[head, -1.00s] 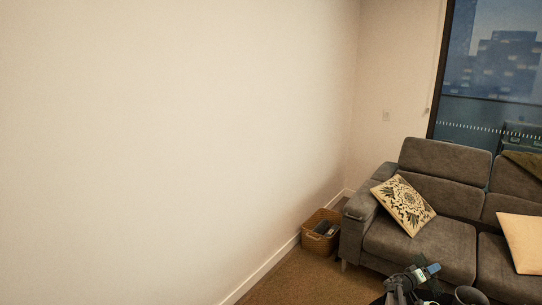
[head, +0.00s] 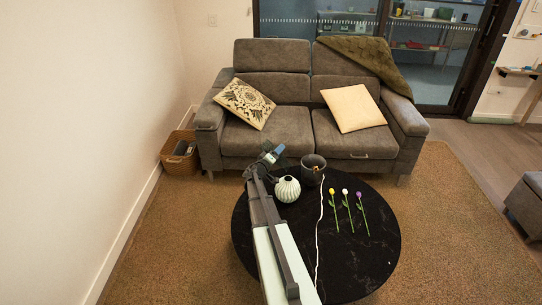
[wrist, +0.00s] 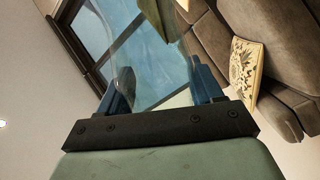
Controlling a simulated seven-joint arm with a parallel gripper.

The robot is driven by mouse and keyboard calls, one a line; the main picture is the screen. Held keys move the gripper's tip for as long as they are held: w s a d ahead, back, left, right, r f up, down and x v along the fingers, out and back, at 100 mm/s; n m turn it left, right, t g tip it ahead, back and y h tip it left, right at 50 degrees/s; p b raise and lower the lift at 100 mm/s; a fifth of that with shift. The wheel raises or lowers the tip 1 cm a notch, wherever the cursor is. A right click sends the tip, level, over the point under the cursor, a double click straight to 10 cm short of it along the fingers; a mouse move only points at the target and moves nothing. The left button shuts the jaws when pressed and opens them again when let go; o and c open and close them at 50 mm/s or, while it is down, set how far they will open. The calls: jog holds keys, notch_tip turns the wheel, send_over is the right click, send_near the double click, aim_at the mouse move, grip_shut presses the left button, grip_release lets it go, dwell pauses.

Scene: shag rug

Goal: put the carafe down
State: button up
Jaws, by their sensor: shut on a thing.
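My gripper (head: 272,152) reaches out over the far left part of the black round table (head: 370,262). In the wrist view its two blue fingers (wrist: 160,88) stand on either side of a clear, see-through glass thing, which I take to be the carafe (wrist: 150,68). The fingers are shut on it. In the head view the carafe is too clear and small to make out, so its height above the table and its tilt cannot be told.
A white ribbed vase (head: 287,189) and a dark pot (head: 313,170) stand close by the gripper on the table. A white cord (head: 319,225) and three flowers (head: 346,207) lie to the right. The table's right front is clear. A grey sofa (head: 265,130) stands behind.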

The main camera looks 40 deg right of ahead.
aim_at(277, 163)
jog(key=s+a+f+n, duration=0.1)
jog(key=s, duration=0.1)
jog(key=s+a+f+n, duration=0.1)
jog(key=a+n, duration=0.1)
jog(key=shift+s+a+f, duration=0.1)
jog(key=shift+s+a, duration=0.1)
jog(key=shift+s, duration=0.2)
jog(key=s+a+f+n+t, duration=0.1)
jog(key=s+a+f+n, duration=0.35)
jog(key=n, duration=0.65)
jog(key=s+a+f+n+t, duration=0.1)
jog(key=s+a+n, duration=0.55)
jog(key=n, duration=0.55)
jog(key=shift+y, duration=0.4)
jog(key=shift+s+d+f, duration=0.1)
jog(key=shift+s+f, duration=0.05)
jog(key=shift+f, duration=2.3)
jog(key=shift+s+d+f, duration=0.1)
jog(key=shift+s+f, duration=0.05)
jog(key=shift+f, duration=2.25)
jog(key=shift+f, duration=0.15)
jog(key=o, duration=1.4)
jog(key=shift+o, duration=0.2)
